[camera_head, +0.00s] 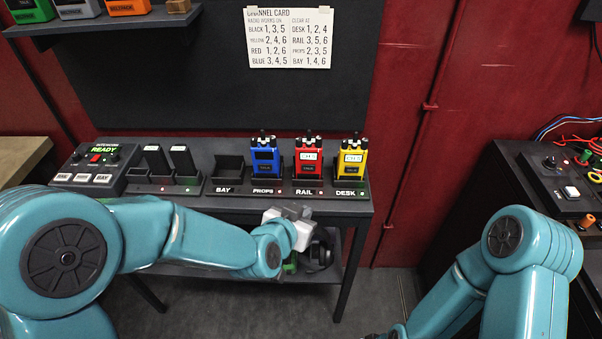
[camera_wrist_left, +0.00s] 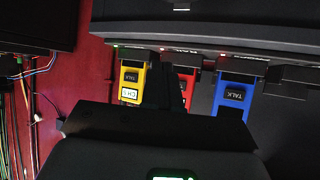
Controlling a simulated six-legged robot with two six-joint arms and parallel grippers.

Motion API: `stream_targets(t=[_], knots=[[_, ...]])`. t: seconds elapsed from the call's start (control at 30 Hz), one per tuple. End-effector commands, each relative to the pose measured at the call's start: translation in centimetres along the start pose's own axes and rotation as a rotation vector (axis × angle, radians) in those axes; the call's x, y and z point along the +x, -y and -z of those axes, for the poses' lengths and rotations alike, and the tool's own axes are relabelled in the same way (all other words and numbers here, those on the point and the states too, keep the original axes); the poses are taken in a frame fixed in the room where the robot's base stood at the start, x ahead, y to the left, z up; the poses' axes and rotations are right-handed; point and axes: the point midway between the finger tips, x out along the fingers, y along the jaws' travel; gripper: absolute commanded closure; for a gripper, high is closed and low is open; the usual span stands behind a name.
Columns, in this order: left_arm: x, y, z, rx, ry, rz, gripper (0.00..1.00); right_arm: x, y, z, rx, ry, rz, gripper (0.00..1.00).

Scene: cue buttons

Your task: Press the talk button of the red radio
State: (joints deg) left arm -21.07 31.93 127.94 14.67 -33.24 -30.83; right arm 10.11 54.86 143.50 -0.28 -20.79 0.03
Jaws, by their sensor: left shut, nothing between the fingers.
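The red radio (camera_head: 309,160) stands upright in the dock labelled RAIL, between the blue radio (camera_head: 264,160) and the yellow radio (camera_head: 351,160). Its light display is near its top, with a dark patch below. My left gripper (camera_head: 303,226) is shut and empty, in front of and below the red radio in the head view. In the left wrist view the picture is upside down. The red radio (camera_wrist_left: 188,82) shows there partly hidden behind my dark gripper, and I cannot read its talk button. TALK buttons show on the yellow and blue radios. My right gripper is out of view.
The dark bench (camera_head: 210,200) holds an empty BAY dock (camera_head: 229,172), two black radios and a control box (camera_head: 92,165) reading READY. A channel card (camera_head: 288,38) hangs behind. A lower shelf holds a headset. Cables and another panel (camera_head: 560,175) lie at right.

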Motion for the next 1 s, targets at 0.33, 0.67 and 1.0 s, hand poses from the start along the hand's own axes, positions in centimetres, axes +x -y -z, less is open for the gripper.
stream_targets(t=[0.33, 0.67, 1.0], knots=[[0.0, -0.8, 1.6, 0.015, -0.033, -0.005, 1.00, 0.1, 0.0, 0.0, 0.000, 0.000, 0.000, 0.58], [0.9, -0.2, 2.2, 0.014, -0.033, -0.004, 1.00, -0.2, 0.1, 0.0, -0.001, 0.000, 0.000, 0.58], [4.4, 2.0, 4.2, 0.014, -0.031, -0.004, 1.00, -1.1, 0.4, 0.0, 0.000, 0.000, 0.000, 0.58]])
